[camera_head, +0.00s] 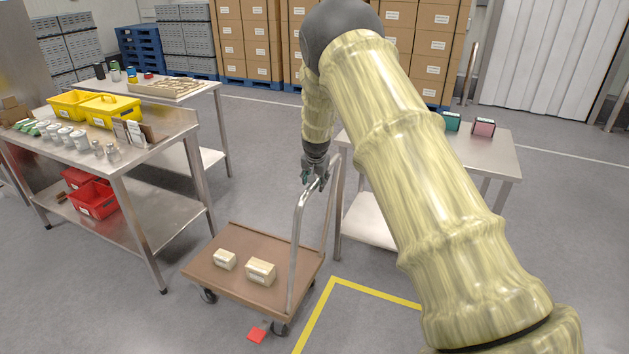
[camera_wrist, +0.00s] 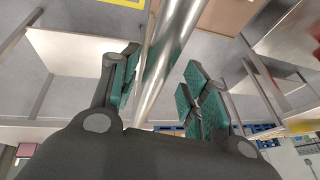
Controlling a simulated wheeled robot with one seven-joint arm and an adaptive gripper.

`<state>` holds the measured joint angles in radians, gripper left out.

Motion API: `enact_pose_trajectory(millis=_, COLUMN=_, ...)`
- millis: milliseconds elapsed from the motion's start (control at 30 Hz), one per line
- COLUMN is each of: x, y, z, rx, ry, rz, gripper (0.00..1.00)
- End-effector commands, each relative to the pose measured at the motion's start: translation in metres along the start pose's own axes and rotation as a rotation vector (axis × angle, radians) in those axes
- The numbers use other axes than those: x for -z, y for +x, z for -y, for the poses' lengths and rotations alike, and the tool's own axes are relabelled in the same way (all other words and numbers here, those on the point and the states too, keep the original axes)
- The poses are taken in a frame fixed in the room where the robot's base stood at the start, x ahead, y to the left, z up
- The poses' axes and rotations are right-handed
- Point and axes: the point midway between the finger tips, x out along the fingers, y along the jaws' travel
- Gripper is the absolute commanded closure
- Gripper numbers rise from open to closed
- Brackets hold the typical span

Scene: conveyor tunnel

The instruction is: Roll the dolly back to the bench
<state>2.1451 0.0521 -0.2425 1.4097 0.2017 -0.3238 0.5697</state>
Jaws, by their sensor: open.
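The dolly has a brown deck (camera_head: 210,268) on dark casters and a tall metal push handle (camera_head: 297,235) at its right end. Two small pale boxes (camera_head: 224,259) (camera_head: 261,272) sit on the deck. My gripper (camera_head: 315,178) is at the top of the handle, with its fingers pointing down. In the wrist view the handle bar (camera_wrist: 168,50) runs between the green-padded fingers of my open gripper (camera_wrist: 163,92); contact cannot be told. A steel bench (camera_head: 152,158) stands to the left of the dolly, with yellow bins, cans and jars on top.
A second steel table (camera_head: 500,158) with teal and pink items stands right of the dolly, partly behind my arm. Yellow floor tape (camera_head: 375,292) and a red piece (camera_head: 257,332) lie near the dolly. Open floor separates dolly and left bench. Stacked cartons (camera_head: 245,40) line the back.

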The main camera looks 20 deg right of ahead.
Motion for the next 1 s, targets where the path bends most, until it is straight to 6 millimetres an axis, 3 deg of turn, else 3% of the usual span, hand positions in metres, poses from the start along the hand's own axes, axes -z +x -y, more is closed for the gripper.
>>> enact_pose_trajectory(millis=267, x=0.0, y=-0.012, z=0.002, rx=0.001, ry=-0.002, rz=0.0, gripper=0.54)
enact_pose_trajectory(millis=800, x=-0.001, y=-0.096, z=0.003, rx=0.001, ry=-0.002, rz=-0.001, gripper=0.54)
enact_pose_trajectory(millis=1000, x=-0.001, y=-0.114, z=0.002, rx=0.0, ry=-0.002, rz=0.001, gripper=0.54)
